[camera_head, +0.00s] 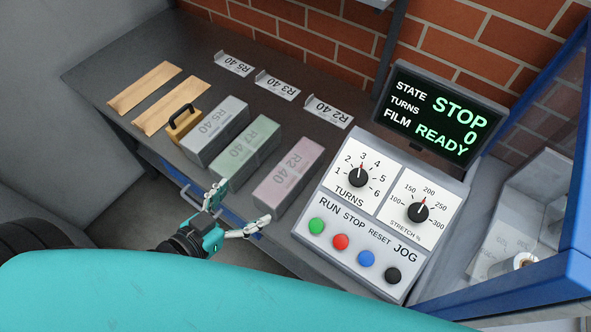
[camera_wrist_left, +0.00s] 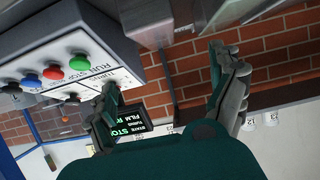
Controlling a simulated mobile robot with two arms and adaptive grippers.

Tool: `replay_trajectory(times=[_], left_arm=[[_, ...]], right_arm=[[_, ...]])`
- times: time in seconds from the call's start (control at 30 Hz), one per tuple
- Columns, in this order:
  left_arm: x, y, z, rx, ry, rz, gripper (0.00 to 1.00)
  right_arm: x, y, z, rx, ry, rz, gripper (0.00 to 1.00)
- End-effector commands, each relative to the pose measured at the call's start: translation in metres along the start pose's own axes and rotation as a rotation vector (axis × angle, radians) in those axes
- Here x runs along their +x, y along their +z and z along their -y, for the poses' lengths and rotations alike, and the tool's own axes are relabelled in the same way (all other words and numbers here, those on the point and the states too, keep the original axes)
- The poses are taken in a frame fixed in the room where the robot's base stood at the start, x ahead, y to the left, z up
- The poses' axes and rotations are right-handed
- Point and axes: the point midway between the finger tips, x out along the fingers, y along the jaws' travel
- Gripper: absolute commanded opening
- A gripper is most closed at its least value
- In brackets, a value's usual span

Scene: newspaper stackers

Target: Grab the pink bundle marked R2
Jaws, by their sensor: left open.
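The pink bundle marked R2 40 (camera_head: 290,178) lies on the dark table in the head view, the rightmost of three bundles, beside the control box. My left gripper (camera_head: 243,204) is open and empty at its near end. One fingertip is near the green bundle's near end and the other is near the pink bundle's lower left corner; whether either touches is unclear. In the left wrist view the open fingers (camera_wrist_left: 163,72) have nothing between them. A greyish block shows at the top there, but I cannot tell which bundle it is. My right gripper is not in view.
The green bundle (camera_head: 245,152) and grey R5 40 bundle (camera_head: 214,130) lie left of the pink one. The control box (camera_head: 348,235) stands close on its right. Label holders (camera_head: 328,111) are behind. Wooden strips (camera_head: 145,88) and a handled block (camera_head: 184,124) lie left.

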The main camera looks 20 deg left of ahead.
Motion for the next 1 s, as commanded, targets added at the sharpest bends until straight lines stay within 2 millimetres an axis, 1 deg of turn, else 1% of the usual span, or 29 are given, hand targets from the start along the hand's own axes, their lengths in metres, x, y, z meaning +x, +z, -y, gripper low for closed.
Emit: replay_trajectory(times=[0.03, 0.17, 0.43, 0.53, 0.77, 1.0], left_arm=[[0.01, -0.003, 0.0, 0.001, 0.0, -0.006, 0.92], [0.034, -0.004, 0.001, 0.001, -0.001, -0.006, 0.92], [0.087, -0.003, 0.0, 0.0, 0.0, -0.004, 0.92], [0.1, -0.001, 0.0, 0.001, -0.001, -0.002, 0.92], [0.115, 0.001, -0.001, -0.001, -0.001, -0.001, 0.92], [0.149, 0.007, -0.003, 0.001, -0.001, -0.001, 0.92]], right_arm=[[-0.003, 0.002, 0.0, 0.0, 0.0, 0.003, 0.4], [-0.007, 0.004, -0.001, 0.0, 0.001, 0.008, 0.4], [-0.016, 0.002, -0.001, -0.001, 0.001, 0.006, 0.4], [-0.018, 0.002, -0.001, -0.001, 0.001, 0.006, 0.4], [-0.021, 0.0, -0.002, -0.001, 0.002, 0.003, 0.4], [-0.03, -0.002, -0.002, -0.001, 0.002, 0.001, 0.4]])
